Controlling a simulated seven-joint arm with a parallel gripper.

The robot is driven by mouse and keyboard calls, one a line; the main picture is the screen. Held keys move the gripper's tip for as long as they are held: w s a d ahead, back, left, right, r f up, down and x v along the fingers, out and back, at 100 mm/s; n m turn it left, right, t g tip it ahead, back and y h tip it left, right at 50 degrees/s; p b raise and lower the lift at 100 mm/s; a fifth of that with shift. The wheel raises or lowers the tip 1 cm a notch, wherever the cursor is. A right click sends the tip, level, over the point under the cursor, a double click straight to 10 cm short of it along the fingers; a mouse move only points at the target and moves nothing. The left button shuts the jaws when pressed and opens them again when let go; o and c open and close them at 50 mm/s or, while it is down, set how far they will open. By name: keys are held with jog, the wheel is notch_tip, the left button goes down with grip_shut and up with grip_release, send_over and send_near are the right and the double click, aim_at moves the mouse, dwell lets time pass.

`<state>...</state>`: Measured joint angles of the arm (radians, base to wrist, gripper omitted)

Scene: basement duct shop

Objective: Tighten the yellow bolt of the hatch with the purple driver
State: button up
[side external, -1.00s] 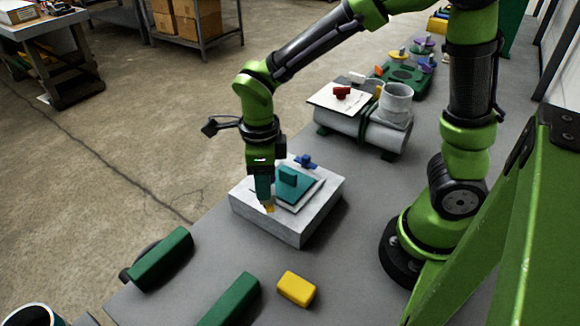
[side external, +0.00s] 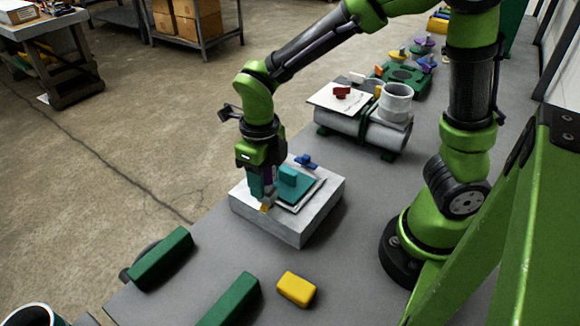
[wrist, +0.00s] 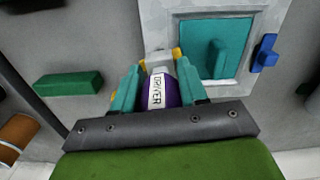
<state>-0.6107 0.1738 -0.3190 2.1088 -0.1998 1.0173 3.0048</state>
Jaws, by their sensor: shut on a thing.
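My gripper (side external: 263,188) points down at the near left corner of the pale block, its teal jaws shut on the purple driver (wrist: 170,92). The driver's label reads "DRIVER". Its pale grey end (wrist: 158,60) is at the yellow bolt (wrist: 177,53), and yellow shows on both sides of that end. The yellow bolt (side external: 265,207) also shows under my gripper in the side view. Whether the driver is fully seated is hidden. The teal hatch (side external: 304,193) with its raised handle lies on the block beside my gripper. A blue bolt (side external: 306,161) is at the hatch's far side.
The pale block (side external: 300,229) stands on the grey bench. Green bars (side external: 160,258) and a yellow block (side external: 296,289) lie in front of it. A grey duct (side external: 360,132) with a white plate and red piece stands behind, and a green tray (side external: 405,78) farther back.

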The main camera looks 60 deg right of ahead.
jog(key=shift+m, duration=0.3)
jog(key=shift+n, duration=0.8)
jog(key=shift+r, duration=2.55)
